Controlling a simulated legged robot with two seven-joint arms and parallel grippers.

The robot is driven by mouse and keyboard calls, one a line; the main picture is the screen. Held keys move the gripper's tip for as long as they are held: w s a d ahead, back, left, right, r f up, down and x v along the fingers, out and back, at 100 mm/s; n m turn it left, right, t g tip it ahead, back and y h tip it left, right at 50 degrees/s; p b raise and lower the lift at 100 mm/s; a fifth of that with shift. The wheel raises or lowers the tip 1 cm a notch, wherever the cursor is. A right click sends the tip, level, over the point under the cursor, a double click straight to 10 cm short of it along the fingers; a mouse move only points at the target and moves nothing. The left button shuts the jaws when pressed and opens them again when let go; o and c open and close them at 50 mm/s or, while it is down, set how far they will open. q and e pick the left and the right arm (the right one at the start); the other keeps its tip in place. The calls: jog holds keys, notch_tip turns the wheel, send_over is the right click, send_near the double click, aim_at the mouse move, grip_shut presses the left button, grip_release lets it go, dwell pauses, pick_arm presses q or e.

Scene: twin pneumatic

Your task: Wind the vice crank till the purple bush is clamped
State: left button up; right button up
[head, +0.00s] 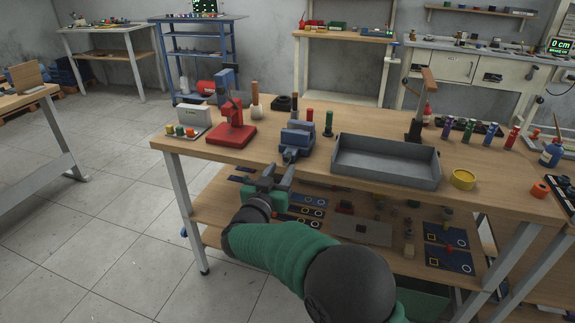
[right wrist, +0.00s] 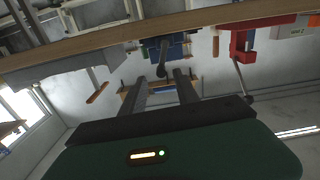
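The blue vice (head: 297,138) stands at the front edge of the workbench in the head view, left of the grey tray. It shows upside down in the right wrist view (right wrist: 176,50), with its dark crank (right wrist: 162,60) hanging toward my fingers. My right gripper (head: 278,173) is just in front of and below the vice. Its two fingers (right wrist: 160,79) are apart, with the crank's end near the gap between their tips; I cannot tell whether they touch. I cannot make out a purple bush in the jaws. A purple cylinder (head: 447,128) stands at the back right. My left gripper is out of view.
A red press (head: 232,125) stands left of the vice, and an empty grey tray (head: 386,161) stands to its right. A green post (head: 328,124) is close behind the vice. A lower shelf (head: 225,210) runs under the bench. A yellow ring (head: 463,180) lies farther right.

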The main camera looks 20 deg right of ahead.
aim_at(286, 162)
jog(key=b+x, duration=0.1)
jog(key=x, duration=0.4)
jog(key=shift+w+f, duration=0.1)
jog(key=shift+w, duration=0.1)
jog(key=shift+w+d, duration=0.2)
jog(key=shift+w, duration=0.2)
grip_shut()
